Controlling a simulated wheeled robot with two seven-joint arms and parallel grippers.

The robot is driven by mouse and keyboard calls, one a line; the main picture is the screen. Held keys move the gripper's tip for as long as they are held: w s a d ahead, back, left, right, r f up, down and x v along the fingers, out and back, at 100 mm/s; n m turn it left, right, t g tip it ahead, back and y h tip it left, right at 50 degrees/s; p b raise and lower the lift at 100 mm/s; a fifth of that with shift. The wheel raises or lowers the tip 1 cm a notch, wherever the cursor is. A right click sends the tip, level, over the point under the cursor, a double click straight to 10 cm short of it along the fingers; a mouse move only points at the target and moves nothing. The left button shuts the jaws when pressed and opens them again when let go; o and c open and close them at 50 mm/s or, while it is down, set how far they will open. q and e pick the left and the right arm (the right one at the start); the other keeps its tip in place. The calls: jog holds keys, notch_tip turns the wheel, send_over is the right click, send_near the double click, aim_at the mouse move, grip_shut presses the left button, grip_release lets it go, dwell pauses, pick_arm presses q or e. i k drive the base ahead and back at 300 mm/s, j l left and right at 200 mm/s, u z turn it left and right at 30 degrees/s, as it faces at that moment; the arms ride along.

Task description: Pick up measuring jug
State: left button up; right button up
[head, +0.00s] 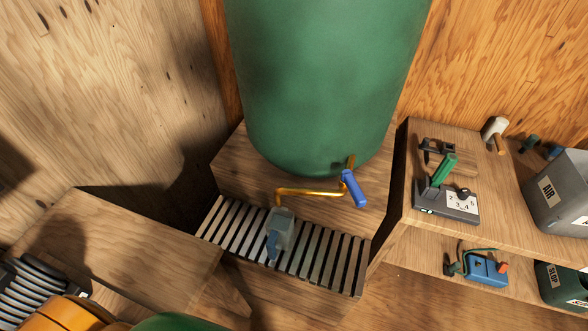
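The measuring jug (282,228) is small, translucent and pale blue-grey, with a darker blue part on its near side that looks like the handle. It stands on a slatted rack (345,277), close below the open end of a bent brass pipe (310,191). The pipe comes from the foot of a large green tank (325,80) and has a blue lever (354,189). Neither of my grippers shows in the head view, and nothing is holding the jug.
A wooden shelf unit on the right holds a grey device with a green lever (443,190), a grey bin marked AIR (562,195), a blue device (487,269) and a dark green bin (560,287). A wooden bench top (120,235) on the left is largely bare.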

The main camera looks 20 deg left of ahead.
aim_at(279, 223)
jog(key=u, duration=0.7)
